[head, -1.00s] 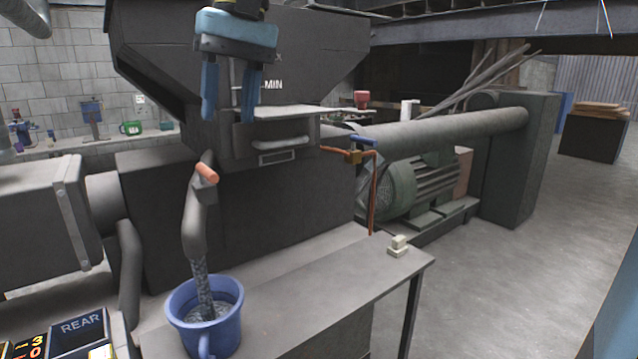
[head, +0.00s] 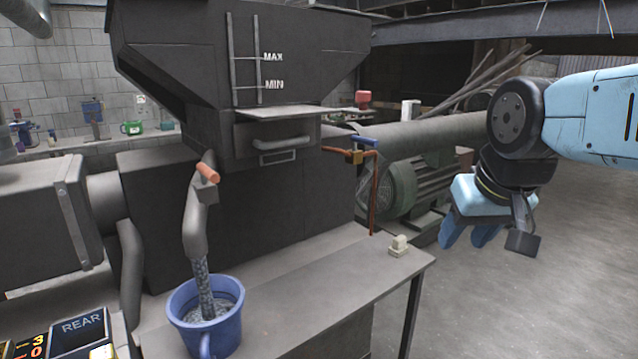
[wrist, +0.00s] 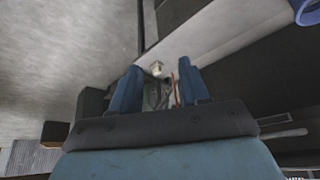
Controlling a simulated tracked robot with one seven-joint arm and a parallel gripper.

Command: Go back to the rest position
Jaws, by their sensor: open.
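My gripper (head: 467,236) hangs at the right of the head view, to the right of the grey bench and apart from it. Its two blue fingers point down and left. In the wrist view my gripper (wrist: 156,88) shows two blue fingers spread apart with nothing held between them. My blue arm reaches in from the right edge of the head view.
A blue bucket (head: 222,338) stands on the bench (head: 330,290) under a spout (head: 196,225) pouring grey material. A small pale switch (head: 399,246) sits at the bench's right end. A dark hopper (head: 200,70) stands behind. Open floor (head: 520,310) lies right.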

